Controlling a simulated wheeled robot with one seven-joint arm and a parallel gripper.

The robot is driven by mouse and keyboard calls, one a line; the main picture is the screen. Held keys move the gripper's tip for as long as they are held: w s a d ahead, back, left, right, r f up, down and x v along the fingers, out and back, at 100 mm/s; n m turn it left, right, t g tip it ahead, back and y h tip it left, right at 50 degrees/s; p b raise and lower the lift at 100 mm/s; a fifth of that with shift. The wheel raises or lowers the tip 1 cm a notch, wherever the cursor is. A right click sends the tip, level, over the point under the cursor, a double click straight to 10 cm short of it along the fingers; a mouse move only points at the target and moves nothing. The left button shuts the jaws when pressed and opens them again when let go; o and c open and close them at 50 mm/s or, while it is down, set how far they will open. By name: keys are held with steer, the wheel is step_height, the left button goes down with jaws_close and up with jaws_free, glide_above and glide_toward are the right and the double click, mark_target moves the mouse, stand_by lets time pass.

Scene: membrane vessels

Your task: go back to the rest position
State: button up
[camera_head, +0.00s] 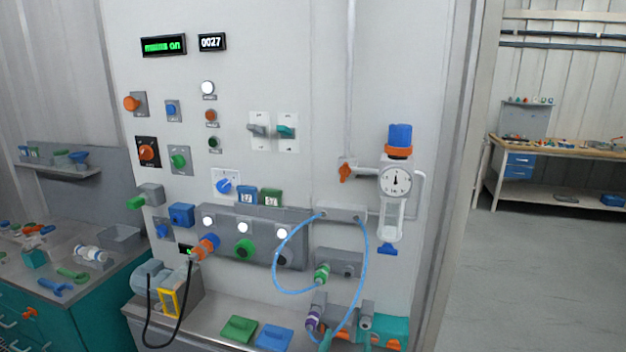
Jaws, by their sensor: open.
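My gripper and arm do not show in the head view. In front of me is a white wall panel (330,100) with controls, and a steel ledge (210,312) runs along its foot. A blue hose (277,262) loops in front of a grey block on the panel, and its lower end hangs near the ledge. A green connector (322,274) and a purple connector (314,318) sit near the hose. A round gauge (396,181) with a clear vessel under a blue-and-orange cap (399,138) is fixed at the right of the panel.
A teal cabinet (95,320) with loose parts on its top stands at the left. Green (238,329) and blue (274,338) pads lie on the ledge. A black cable (147,315) hangs at the lower left. Open grey floor (530,270) lies at right, before a workbench (560,147).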

steer(key=s+a+f+n+y, duration=0.1)
steer(key=s+a+f, duration=0.2)
steer(key=s+f, duration=0.6)
steer(key=s+a+f+y, duration=0.2)
steer(key=s+a+f, duration=0.1)
steer(key=s+f, duration=0.5)
steer(key=s+a+f+g+y, duration=0.1)
steer(key=s+f, duration=0.1)
steer(key=s, duration=2)
steer(key=shift+s+f, duration=0.15)
steer(key=shift+s, duration=0.05)
